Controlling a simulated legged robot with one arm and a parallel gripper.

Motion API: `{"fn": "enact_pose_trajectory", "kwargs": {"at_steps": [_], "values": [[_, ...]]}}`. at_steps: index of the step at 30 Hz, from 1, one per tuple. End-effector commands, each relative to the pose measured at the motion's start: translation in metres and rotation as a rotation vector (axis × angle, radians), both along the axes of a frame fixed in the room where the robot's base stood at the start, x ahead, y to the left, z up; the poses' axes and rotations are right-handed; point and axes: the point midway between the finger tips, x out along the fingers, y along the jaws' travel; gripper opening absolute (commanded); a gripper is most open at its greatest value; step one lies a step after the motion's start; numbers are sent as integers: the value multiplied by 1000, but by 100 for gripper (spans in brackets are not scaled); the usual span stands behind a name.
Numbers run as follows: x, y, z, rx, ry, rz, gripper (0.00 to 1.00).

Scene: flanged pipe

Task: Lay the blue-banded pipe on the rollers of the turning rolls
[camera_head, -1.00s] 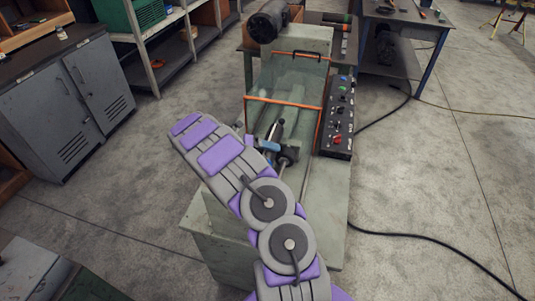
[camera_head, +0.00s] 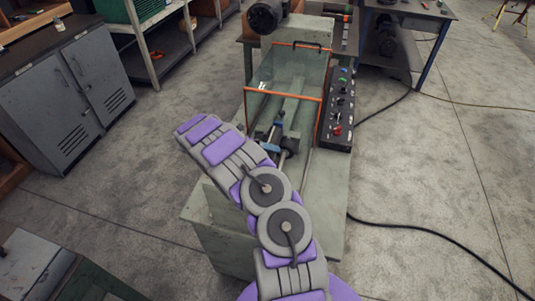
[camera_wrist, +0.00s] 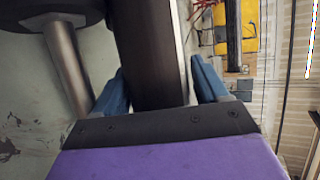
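In the head view my arm reaches over a pale green, lathe-like machine (camera_head: 330,200). My gripper shows near the machine's bed, mostly behind my own arm, with a bit of blue by a grey metal part (camera_head: 281,158). In the wrist view my gripper (camera_wrist: 160,78) has its two blue fingers apart, one on each side of a long dark bar-like piece. I cannot tell whether they touch it. A grey metal rod (camera_wrist: 66,65) runs beside the left finger under a dark round part. I cannot make out a blue-banded pipe or turning rolls for certain.
An orange-edged clear guard (camera_head: 284,96) and a control panel (camera_head: 340,108) stand on the machine. Grey cabinets (camera_head: 65,95) are at left, a workbench (camera_head: 404,14) at back right. A black cable (camera_head: 430,233) crosses open floor at right.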

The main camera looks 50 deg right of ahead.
Motion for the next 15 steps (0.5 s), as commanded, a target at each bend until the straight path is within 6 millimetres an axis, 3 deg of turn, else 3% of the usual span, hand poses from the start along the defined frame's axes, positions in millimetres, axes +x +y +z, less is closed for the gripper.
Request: {"fn": "enact_pose_trajectory", "kwargs": {"at_steps": [7, 15], "values": [[0, 0, 0, 1, -1, 0, 97], [1, 0, -2, 3, 0, 1, 98]]}}
